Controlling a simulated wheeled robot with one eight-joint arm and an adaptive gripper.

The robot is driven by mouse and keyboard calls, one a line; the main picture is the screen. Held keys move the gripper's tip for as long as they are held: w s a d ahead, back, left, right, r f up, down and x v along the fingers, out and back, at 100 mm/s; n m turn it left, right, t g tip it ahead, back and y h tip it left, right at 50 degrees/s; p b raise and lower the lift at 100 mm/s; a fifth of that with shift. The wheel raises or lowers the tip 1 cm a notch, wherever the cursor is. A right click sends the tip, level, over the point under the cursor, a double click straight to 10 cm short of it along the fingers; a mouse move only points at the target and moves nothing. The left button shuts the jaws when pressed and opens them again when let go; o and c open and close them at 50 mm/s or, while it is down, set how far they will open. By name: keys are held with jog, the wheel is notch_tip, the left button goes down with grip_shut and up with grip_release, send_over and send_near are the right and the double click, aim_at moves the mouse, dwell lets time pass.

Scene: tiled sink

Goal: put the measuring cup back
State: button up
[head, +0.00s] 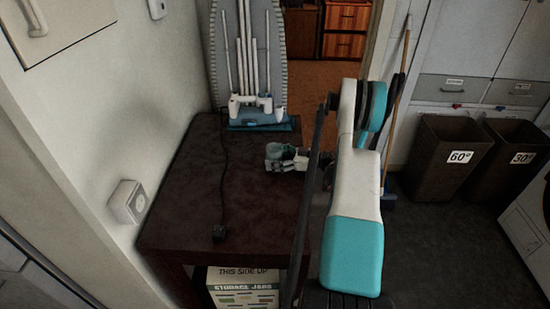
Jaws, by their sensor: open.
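A small pale green-grey cup shape, likely the measuring cup (278,151), is at the right part of the dark brown table (190,205). My gripper (272,160) is open right at it, reaching in from the right. The gripper's pale parts overlap the cup in the picture, so I cannot tell whether the fingers touch it or whether it rests on the table. My white and teal arm hides the table's right edge and part of the wrist.
A black cord (222,180) with a plug lies across the tabletop. A storage box (242,285) sits below. Laundry bins (448,160) and a broom stand at right. The table's left part is clear.

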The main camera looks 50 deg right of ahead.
jog(key=shift+s+d+r, duration=0.15)
jog(key=shift+s+r, duration=0.05)
jog(key=shift+s, duration=0.05)
jog(key=p+v, duration=0.3)
jog(key=v, duration=0.7)
jog(key=shift+s+p, duration=0.15)
jog(key=shift+p, duration=0.25)
jog(key=shift+s+d, duration=0.25)
jog(key=shift+s, duration=0.35)
